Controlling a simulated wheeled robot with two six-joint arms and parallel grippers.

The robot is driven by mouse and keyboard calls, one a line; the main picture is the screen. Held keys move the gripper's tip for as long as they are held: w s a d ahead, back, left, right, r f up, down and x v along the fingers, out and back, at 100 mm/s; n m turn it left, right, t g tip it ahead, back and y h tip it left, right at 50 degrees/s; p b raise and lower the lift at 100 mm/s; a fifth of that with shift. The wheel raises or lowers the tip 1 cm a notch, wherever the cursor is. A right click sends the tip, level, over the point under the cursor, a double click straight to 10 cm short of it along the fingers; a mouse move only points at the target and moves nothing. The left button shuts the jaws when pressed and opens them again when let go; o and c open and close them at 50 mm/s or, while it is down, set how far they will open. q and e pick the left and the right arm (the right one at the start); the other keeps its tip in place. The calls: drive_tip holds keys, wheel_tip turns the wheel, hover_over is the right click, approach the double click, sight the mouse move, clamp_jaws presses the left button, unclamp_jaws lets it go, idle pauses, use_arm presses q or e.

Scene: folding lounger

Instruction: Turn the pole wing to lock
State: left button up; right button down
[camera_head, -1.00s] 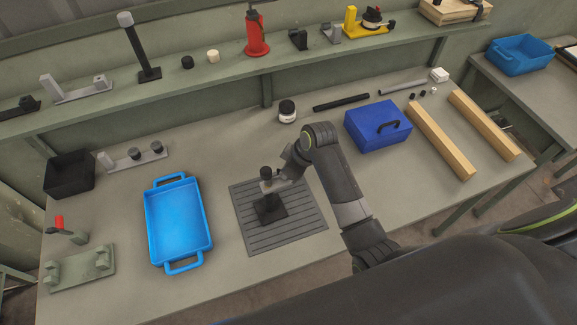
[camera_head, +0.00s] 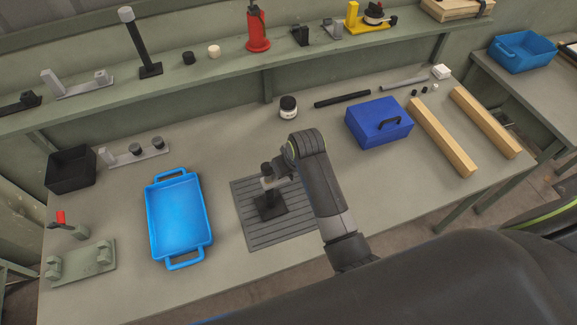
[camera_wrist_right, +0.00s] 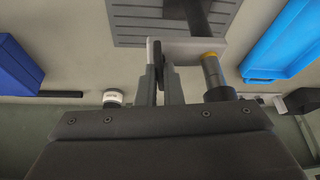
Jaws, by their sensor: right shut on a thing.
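A dark pole (camera_head: 270,198) stands upright on a square black base (camera_head: 272,211) on the ribbed grey mat (camera_head: 250,236). Near its top is a pale grey wing (camera_head: 267,183) with a dark knob (camera_head: 266,168) above. In the right wrist view, the pale wing (camera_wrist_right: 187,51) runs across the pole (camera_wrist_right: 197,14), with a yellow ring (camera_wrist_right: 208,56) and a grey shaft beside the fingers. My right gripper (camera_wrist_right: 161,72) is shut on the wing near its end; it also shows at the pole top in the head view (camera_head: 276,178), partly hidden by my wrist. My left gripper is not in view.
A blue tray (camera_head: 150,222) stands left of the mat. A blue box (camera_head: 372,118) and wooden beams (camera_head: 443,137) lie to the right, and a small jar (camera_head: 288,107) stands behind. Bench between mat and tray is narrow but clear.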

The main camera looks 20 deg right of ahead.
idle(0.3)
drive_tip(key=c, duration=1.6)
unclamp_jaws()
drive_tip(key=shift+o, duration=0.2)
